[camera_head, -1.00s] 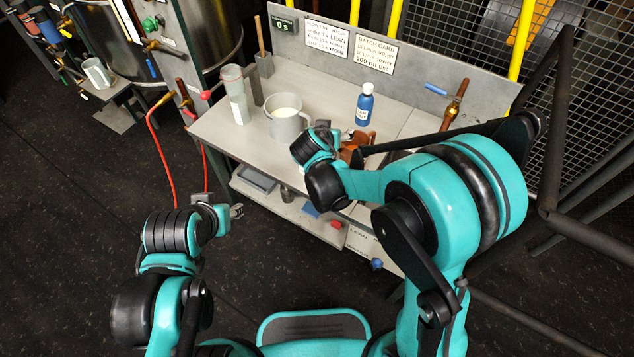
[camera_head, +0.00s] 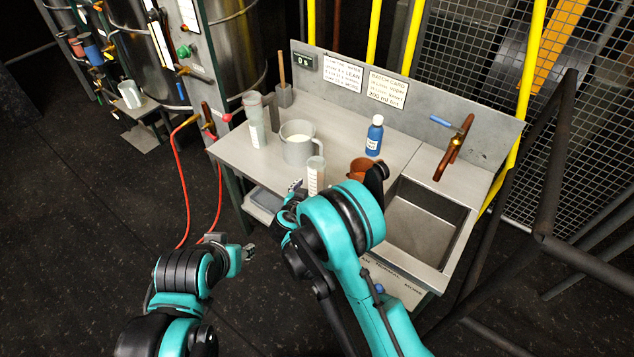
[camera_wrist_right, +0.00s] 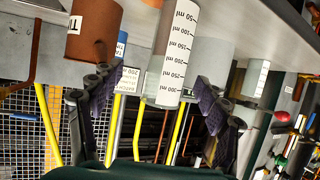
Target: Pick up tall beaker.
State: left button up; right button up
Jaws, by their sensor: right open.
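A clear graduated beaker (camera_head: 316,177) with a white scale stands upright near the bench's front edge. In the right wrist view the beaker (camera_wrist_right: 171,55) appears upside down between the fingers of my right gripper (camera_wrist_right: 153,88), with gaps on both sides. The right gripper (camera_head: 296,190) is open and empty, just left of and in front of the beaker in the head view. Another tall clear vessel (camera_head: 256,120) with a white label stands at the bench's back left. My left gripper (camera_head: 245,255) hangs low, left of the bench; its opening is unclear.
A grey jug (camera_head: 298,150) with white contents stands behind the beaker. A brown pot (camera_head: 362,168), partly hidden by my arm, and a blue bottle (camera_head: 374,135) stand to its right. A sink (camera_head: 425,228) with a copper tap (camera_head: 455,147) is further right.

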aim_at(314, 183)
jog(key=shift+a+f, duration=0.4)
jog(key=shift+f, duration=0.2)
jog(key=shift+w+a+f, duration=0.1)
jog(key=shift+w+f, duration=0.15)
jog(key=shift+f, duration=0.05)
jog(key=b+x, duration=0.1)
jog(key=x, duration=0.1)
jog(key=shift+w, duration=0.25)
jog(key=b+x, duration=0.1)
jog(key=x, duration=0.4)
jog(key=shift+w+b, duration=0.1)
jog(key=shift+b, duration=0.25)
jog(key=shift+r, duration=0.2)
jog(key=c, duration=1.5)
